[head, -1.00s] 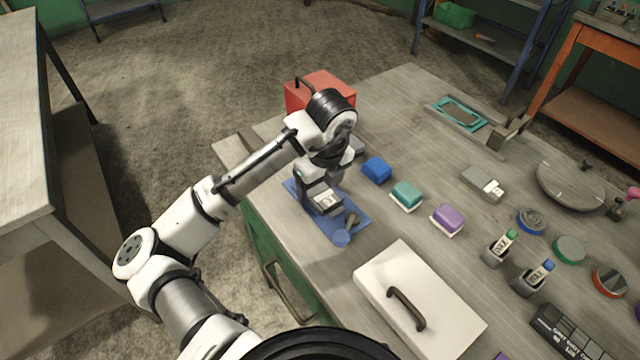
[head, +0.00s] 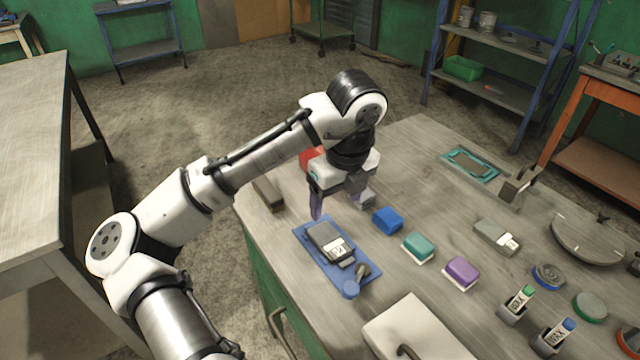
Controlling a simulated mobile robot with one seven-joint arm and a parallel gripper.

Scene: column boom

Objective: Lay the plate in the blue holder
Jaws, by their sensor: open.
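The blue holder (head: 368,283) is a flat blue piece near the left edge of the bench. A dark grey plate (head: 325,236) with a white numbered label (head: 338,248) lies on it, lengthwise along it. From this view I cannot tell whether the plate is fully seated. My gripper (head: 340,204) is open, pointing down, above and just beyond the far end of the holder. It is apart from the plate, and nothing shows between its fingers.
Blue (head: 387,221), teal (head: 418,246) and purple (head: 462,272) blocks stand right of the holder. A cream lidded box (head: 415,330) is at the front. A red box (head: 310,158) is partly hidden behind my arm. A teal holder (head: 470,164) lies farther back.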

